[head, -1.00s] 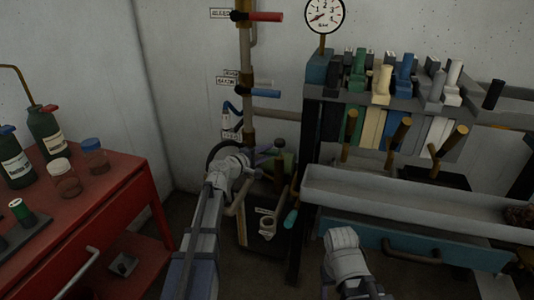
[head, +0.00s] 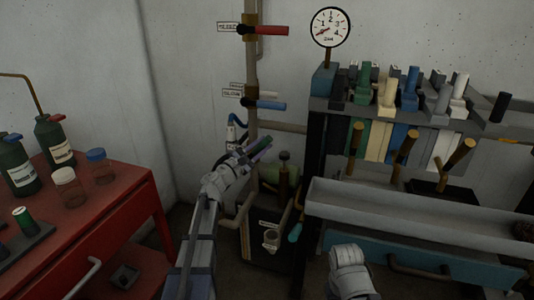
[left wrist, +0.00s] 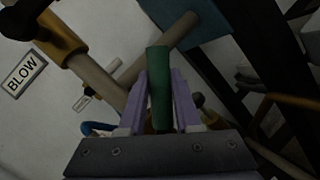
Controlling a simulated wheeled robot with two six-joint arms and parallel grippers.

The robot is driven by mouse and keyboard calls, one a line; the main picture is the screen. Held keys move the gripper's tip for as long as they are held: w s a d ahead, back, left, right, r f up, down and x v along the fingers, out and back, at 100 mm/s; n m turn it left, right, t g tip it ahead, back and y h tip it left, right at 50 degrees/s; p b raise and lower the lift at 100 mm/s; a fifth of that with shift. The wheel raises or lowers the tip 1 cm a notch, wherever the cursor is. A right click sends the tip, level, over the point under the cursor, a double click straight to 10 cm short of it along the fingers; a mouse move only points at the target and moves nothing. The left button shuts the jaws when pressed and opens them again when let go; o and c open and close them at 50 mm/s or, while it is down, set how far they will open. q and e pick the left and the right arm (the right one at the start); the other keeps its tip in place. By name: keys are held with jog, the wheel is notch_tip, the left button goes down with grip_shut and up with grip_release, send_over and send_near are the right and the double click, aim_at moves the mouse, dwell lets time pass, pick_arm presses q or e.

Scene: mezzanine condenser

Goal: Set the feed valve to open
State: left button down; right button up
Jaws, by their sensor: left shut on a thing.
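My left gripper (head: 258,150) is at the standing pipe, below the blue-handled valve in the head view. In the left wrist view its two purple fingers (left wrist: 158,105) are shut on a green valve handle (left wrist: 159,85). The handle's tip sticks out between the fingers. In the head view the green handle (head: 256,140) shows as a small dark green piece at the fingertips. A label reading "BLOW" (left wrist: 23,73) is beside the pipe in the wrist view. No label that reads feed is legible.
On the pipe (head: 251,75) above are a red valve handle (head: 271,30) and a blue valve handle (head: 271,105). A gauge (head: 330,27) stands to the right, by a rack with coloured levers. A red cabinet (head: 130,190) with bottles is at left.

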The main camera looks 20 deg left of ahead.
pick_arm(q)
jog(key=n, duration=0.1)
jog(key=a+n+t, duration=0.1)
jog(key=a+r+n+y, duration=0.1)
jog(key=n, duration=0.1)
jog(key=shift+a+r+t+b, duration=0.1)
jog(key=shift+a+t+b, duration=0.2)
jog(key=shift+b, duration=0.1)
jog(key=shift+a+r+n+t+y+b, duration=0.2)
jog(key=shift+a+n+t+y, duration=0.25)
jog(key=shift+n, duration=0.5)
jog(key=shift+a+r+n+t+y+b, duration=0.2)
jog(key=shift+a+n, duration=0.35)
jog(key=shift+n, duration=0.4)
jog(key=shift+a, duration=0.1)
jog(key=c, duration=0.6)
grip_release()
jog(key=b+v, duration=0.2)
jog(key=v, duration=0.5)
jog(key=shift+s+b, duration=0.3)
jog(key=shift+b, duration=0.05)
